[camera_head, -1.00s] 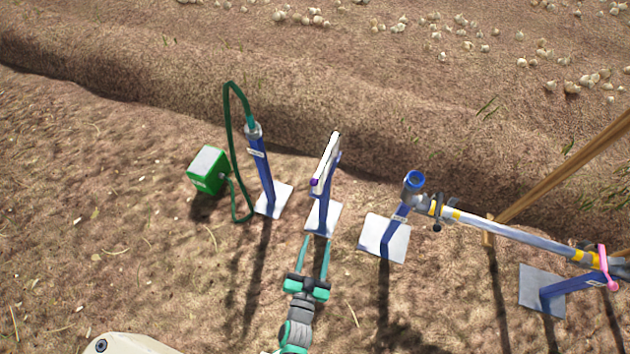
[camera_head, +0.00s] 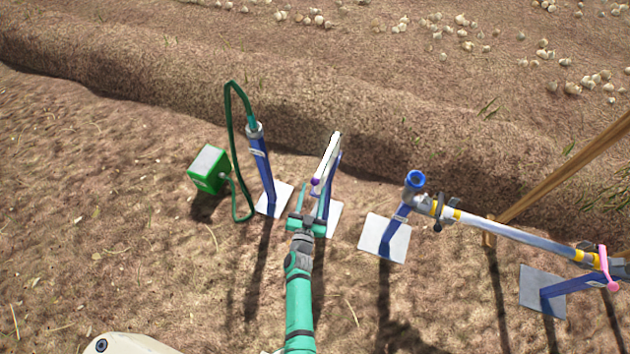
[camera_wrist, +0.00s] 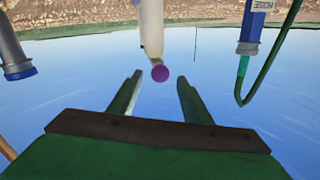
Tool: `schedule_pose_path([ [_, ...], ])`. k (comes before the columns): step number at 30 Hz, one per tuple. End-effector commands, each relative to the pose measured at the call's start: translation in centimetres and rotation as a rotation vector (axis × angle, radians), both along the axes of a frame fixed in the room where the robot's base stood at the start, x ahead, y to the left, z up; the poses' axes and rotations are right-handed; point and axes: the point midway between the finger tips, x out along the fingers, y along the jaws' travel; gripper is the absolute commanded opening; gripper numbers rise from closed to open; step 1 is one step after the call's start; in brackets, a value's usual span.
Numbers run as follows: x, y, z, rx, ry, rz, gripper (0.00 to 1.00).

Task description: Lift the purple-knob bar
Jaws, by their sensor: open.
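The white bar (camera_head: 330,155) lies tilted on top of a blue post with a white base plate (camera_head: 332,219). Its purple knob (camera_head: 315,182) is at the end nearer to me. My green gripper (camera_head: 313,192) is open, just in front of the knob end, and hides part of the post. In the wrist view, the purple knob (camera_wrist: 160,73) and the white bar (camera_wrist: 151,28) show just beyond the gap between the open fingertips (camera_wrist: 158,80). I see no contact between fingers and knob.
A blue post with a green hose (camera_head: 229,110) stands close to the left, beside a green box (camera_head: 208,170). A blue-ringed fitting (camera_head: 414,180) and a long pipe (camera_head: 510,238) stand to the right. A soil ridge runs behind.

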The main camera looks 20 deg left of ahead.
Motion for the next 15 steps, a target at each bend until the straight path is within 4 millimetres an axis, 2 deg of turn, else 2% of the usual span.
schedule_pose_path([
  [1,1.0,0.2,0.1,-0.001,-0.001,0.001,0.44],
  [6,3.4,0.6,0.0,0.0,0.0,0.001,0.44],
  [15,5.1,0.9,0.0,0.0,0.001,0.001,0.44],
])
